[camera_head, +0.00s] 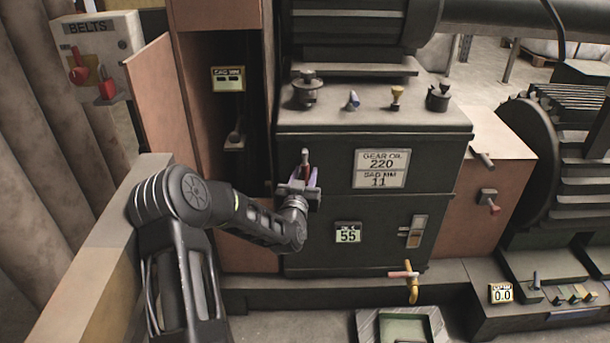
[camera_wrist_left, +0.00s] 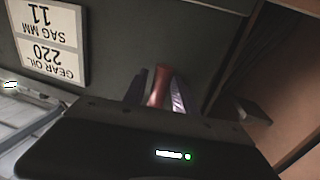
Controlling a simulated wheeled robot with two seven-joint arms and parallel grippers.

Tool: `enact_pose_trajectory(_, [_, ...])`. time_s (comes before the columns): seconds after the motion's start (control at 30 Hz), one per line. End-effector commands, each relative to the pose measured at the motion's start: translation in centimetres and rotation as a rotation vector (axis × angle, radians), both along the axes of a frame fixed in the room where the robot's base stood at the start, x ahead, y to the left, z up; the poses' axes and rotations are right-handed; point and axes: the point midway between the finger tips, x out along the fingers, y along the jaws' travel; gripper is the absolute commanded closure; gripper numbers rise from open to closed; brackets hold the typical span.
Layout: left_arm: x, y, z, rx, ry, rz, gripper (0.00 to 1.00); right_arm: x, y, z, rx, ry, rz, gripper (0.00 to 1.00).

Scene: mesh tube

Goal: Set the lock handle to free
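A red-brown handle (camera_head: 305,158) stands out from the left side of the dark cabinet front (camera_head: 330,205). No label on it can be read. My left gripper (camera_head: 304,178) is at this handle, with a finger on each side. In the left wrist view the handle (camera_wrist_left: 159,86) shows between the two fingers (camera_wrist_left: 158,92) of the gripper. Whether both fingers press on it cannot be made out. The handle's base is hidden behind the gripper. My right gripper is in neither view.
A plate reading GEAR OIL 220, SAG MM 11 (camera_head: 381,169) is right of the gripper. A small display reads 55 (camera_head: 348,233). A red-handled lever (camera_head: 489,201) is at right. A BELTS box (camera_head: 92,55) is at upper left.

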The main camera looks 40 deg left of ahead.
Motion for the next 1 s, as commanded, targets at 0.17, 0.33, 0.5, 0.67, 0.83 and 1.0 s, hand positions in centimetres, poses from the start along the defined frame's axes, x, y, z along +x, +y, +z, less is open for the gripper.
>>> enact_pose_trajectory(0.17, [-0.01,0.0,0.01,0.0,0.0,0.0,0.82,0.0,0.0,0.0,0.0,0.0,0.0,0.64])
enact_pose_trajectory(0.33, [-0.02,-0.01,0.01,0.0,0.0,0.0,0.96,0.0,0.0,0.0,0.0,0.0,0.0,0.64])
enact_pose_trajectory(0.5, [-0.02,-0.01,0.02,0.0,0.0,0.0,1.0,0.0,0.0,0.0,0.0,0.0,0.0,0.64])
enact_pose_trajectory(0.67, [-0.01,-0.02,0.02,0.0,0.0,0.0,1.0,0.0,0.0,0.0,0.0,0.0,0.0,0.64])
enact_pose_trajectory(0.83, [-0.01,-0.02,0.01,0.0,0.0,0.0,1.0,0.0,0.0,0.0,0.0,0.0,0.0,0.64])
enact_pose_trajectory(1.0, [-0.01,-0.02,0.02,0.0,0.0,0.0,1.0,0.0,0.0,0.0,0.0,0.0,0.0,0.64])
